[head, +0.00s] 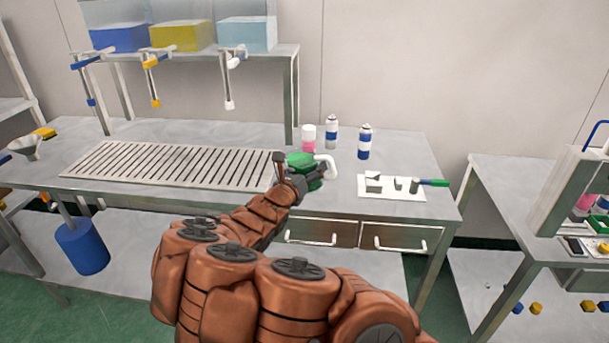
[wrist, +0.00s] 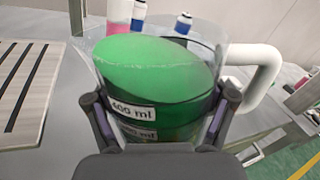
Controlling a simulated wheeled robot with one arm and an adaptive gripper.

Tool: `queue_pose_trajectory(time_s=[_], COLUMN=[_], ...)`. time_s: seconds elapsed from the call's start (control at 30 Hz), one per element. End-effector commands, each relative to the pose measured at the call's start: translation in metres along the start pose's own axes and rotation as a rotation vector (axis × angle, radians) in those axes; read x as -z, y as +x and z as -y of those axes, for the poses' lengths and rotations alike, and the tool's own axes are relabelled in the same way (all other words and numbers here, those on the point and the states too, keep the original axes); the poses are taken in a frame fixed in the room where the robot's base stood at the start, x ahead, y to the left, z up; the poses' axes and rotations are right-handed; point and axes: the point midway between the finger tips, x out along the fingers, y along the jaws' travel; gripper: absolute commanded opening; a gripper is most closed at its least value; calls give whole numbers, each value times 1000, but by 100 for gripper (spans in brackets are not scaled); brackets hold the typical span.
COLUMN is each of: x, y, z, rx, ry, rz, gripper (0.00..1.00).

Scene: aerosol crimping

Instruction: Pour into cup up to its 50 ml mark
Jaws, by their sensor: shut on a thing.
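A clear cup (wrist: 213,60) with a white handle (wrist: 262,75) holds green liquid (wrist: 150,62). In the wrist view one label on it reads 400 ml, and the label below is partly hidden. My gripper (wrist: 160,108) is shut on the cup, with one finger on each side. The cup also shows in the head view (head: 304,163), at the end of my arm, over the table just right of the slatted grate. My gripper (head: 300,183) is partly hidden by the arm there. I cannot make out a 50 ml mark.
The slatted grate (head: 170,166) lies left. Above it, blue (head: 118,37), yellow (head: 182,35) and light blue (head: 247,33) tanks have taps. A pink-filled container (head: 308,138) and two cans (head: 364,142) stand behind the cup. A white board (head: 375,190) lies right.

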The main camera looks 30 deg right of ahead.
Motion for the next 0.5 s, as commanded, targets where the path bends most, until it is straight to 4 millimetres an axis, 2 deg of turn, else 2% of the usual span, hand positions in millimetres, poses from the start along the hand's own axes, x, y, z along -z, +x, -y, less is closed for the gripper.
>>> queue_pose_trajectory(time_s=[0.5], x=[-7], y=[12], z=[9], rx=[1], ry=[2], rz=[0], gripper=[16])
